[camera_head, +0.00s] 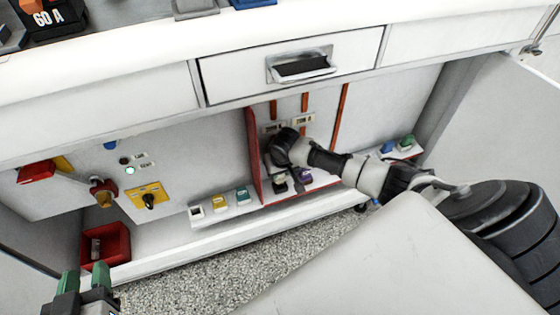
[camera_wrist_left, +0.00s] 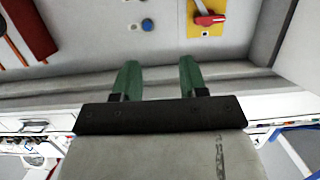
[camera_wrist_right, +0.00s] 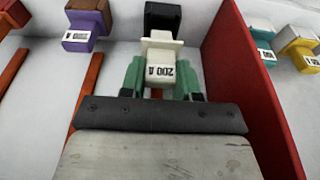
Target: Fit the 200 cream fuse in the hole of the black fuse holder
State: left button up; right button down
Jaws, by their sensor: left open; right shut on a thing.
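The cream fuse (camera_wrist_right: 160,70), marked 200 A, is between the green fingers of my right gripper (camera_wrist_right: 161,63) in the right wrist view. The black fuse holder (camera_wrist_right: 163,16) is directly in line beyond the fuse's far end. I cannot tell whether the fuse is in its hole or just touching or short of it. In the head view my right arm reaches into the bay beside the red divider (camera_head: 253,155), and its wrist hides most of the fuse. My left gripper (camera_head: 85,281) is open and empty at the lower left; its spread fingers show in the left wrist view (camera_wrist_left: 161,68).
A purple block (camera_wrist_right: 80,40) stands beside the holder. Teal (camera_wrist_right: 263,45) and yellow (camera_wrist_right: 300,50) blocks are beyond the divider. A red bin (camera_head: 107,245) and yellow switch plate (camera_head: 149,196) are at left. The drawer (camera_head: 290,65) overhangs the bay.

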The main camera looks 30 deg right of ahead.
aim_at(280, 177)
pick_arm(q)
jog(key=shift+s+f, duration=0.1)
jog(key=shift+f, duration=0.05)
dwell(0.6)
jog(key=shift+s+a+f+g+y+p, duration=0.25)
jog(key=shift+s+f+g, duration=0.15)
jog(key=shift+f+g, duration=0.25)
jog(key=shift+s+a+f+g+y+p, duration=0.15)
jog(key=shift+s+f+g+y+p, duration=0.15)
jog(key=shift+f+g, duration=0.35)
jog(key=shift+w+r, duration=0.1)
jog(key=shift+r, duration=0.05)
pick_arm(e)
jog(key=shift+f, duration=0.15)
jog(key=shift+f+b, duration=0.3)
jog(key=shift+f, duration=0.1)
pick_arm(q)
jog(key=shift+w+d+r+t+h, duration=0.15)
jog(key=shift+w+r+t, duration=0.1)
jog(key=shift+r+t, duration=0.15)
jog(key=shift+w+d+r+t+h, duration=0.1)
jog(key=shift+w+r+t, duration=0.1)
jog(key=shift+r+t, duration=0.2)
pick_arm(e)
jog(key=shift+f, duration=0.15)
